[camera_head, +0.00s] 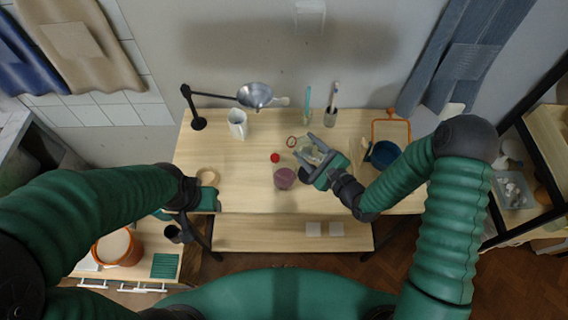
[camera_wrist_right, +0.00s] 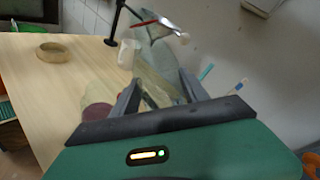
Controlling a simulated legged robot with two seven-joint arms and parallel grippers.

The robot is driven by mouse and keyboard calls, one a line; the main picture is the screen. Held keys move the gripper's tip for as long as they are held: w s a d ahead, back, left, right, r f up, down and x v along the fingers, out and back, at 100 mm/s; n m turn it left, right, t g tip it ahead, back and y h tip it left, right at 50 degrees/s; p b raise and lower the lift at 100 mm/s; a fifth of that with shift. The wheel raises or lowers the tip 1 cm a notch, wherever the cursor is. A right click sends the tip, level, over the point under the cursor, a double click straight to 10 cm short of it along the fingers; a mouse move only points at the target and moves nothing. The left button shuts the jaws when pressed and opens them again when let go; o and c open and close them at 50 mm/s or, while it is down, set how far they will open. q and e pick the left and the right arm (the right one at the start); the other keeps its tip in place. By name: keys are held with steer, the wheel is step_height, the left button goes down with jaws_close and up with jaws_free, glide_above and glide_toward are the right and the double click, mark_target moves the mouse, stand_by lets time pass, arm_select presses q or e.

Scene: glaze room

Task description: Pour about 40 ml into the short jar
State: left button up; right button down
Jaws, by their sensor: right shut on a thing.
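My right gripper (camera_head: 315,153) is shut on a clear glass bottle (camera_head: 308,152) with a red ring at its mouth. In the right wrist view the bottle (camera_wrist_right: 158,62) is tilted between the fingers, its red-rimmed mouth pointing away. A short clear jar (camera_head: 284,178) with purplish contents stands on the table just left of the right gripper; it also shows in the wrist view (camera_wrist_right: 97,115). No stream between bottle and jar is visible. My left gripper (camera_head: 192,208) is at the table's front left edge; its fingers are not clear.
A red cap (camera_head: 275,158) lies behind the jar. A tan ring (camera_head: 207,177) is near my left gripper. A dark blue bowl (camera_head: 384,154) is at right. The table's middle left is clear.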

mark_target(317, 156)
steer(key=shift+d+f+n, duration=0.1)
steer(key=shift+f+n, duration=0.15)
steer(key=shift+n, duration=0.05)
steer(key=shift+d+f+n+b, duration=0.1)
steer(key=shift+f+n+b, duration=0.15)
steer(key=shift+n+b, duration=0.1)
steer(key=shift+w+d+f+h+b, duration=0.2)
steer(key=shift+f+h+b, duration=0.1)
steer(key=shift+f+b, duration=0.25)
step_height(317, 156, down, 2)
steer(key=shift+w+f+n+h+b, duration=0.15)
steer(key=shift+n+h+b, duration=0.35)
steer(key=shift+n+b, duration=0.7)
steer(key=shift+d+n, duration=0.15)
steer(key=shift+n, duration=0.1)
steer(key=shift+d+n, duration=0.2)
steer(key=shift+n, duration=0.3)
steer(key=shift+w+d+r+h, duration=0.1)
steer(key=shift+d+r+h, duration=0.05)
steer(key=shift+r+h, duration=0.35)
steer(key=shift+d+r+n+p, duration=0.15)
steer(key=shift+r+n+p, duration=0.25)
steer(key=shift+n, duration=0.2)
steer(key=shift+f+t, duration=0.1)
steer(key=shift+t, duration=0.2)
steer(key=shift+n+h+b, duration=0.3)
steer(key=shift+n+b, duration=0.05)
steer(key=shift+n, duration=0.25)
steer(key=shift+r, duration=0.2)
